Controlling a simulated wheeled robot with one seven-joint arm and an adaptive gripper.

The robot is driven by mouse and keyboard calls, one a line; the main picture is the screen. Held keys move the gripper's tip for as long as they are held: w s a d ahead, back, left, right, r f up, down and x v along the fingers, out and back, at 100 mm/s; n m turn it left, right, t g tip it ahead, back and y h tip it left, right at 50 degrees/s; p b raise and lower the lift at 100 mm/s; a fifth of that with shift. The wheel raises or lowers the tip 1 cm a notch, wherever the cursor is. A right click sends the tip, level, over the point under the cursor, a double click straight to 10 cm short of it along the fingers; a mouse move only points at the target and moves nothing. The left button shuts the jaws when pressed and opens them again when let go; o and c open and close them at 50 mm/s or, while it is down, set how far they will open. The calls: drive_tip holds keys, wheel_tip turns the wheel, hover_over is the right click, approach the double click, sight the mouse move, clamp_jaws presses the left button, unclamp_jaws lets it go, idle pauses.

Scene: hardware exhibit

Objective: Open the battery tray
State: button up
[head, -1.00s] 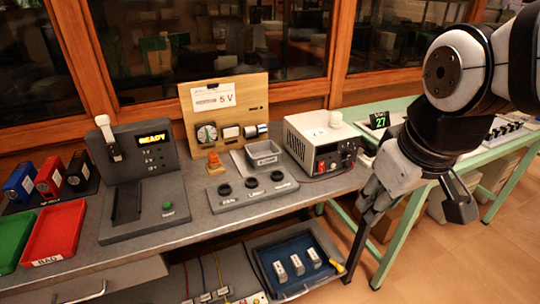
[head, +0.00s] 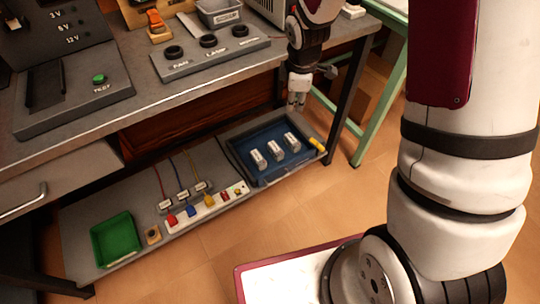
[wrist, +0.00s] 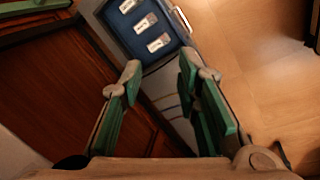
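The battery tray (head: 242,166) is a grey-rimmed, blue-lined tray at the right end of the lower shelf, under the bench. Several small white labelled blocks lie in it, and a yellow handle (head: 318,143) is at its right side. My gripper (head: 297,102) hangs above the tray's back right part, pointing down. In the wrist view my gripper (wrist: 160,72) has its two green-padded fingers apart with nothing between them. The tray (wrist: 117,42) lies beyond the fingertips at the top, with a pale bar (wrist: 182,19) along its right edge. I see no contact with the tray.
The bench top (head: 100,125) overhangs the shelf, and a dark bench leg (head: 350,92) stands right of the tray. A green bin (head: 116,240) and a power strip (head: 208,209) with coloured plugs share the shelf.

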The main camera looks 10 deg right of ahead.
wheel_tip(320, 180, down, 19)
drive_tip(key=w+n+b, duration=0.3)
drive_tip(key=n+b, duration=0.1)
drive_tip(key=b, duration=0.1)
drive_tip(key=n+g+y+b, duration=0.1)
drive_tip(key=n+b, duration=0.2)
drive_tip(key=b, duration=0.2)
approach(276, 181)
drive_tip(key=f+b, duration=0.2)
drive_tip(key=w+f+b, duration=0.1)
drive_tip(key=f+b, duration=0.1)
drive_tip(key=f, duration=0.1)
drive_tip(key=f+b, duration=0.2)
drive_tip(key=shift+w+a+f, duration=0.15)
drive_tip(key=shift+w+f, duration=0.1)
drive_tip(key=shift+f, duration=0.1)
clamp_jaws()
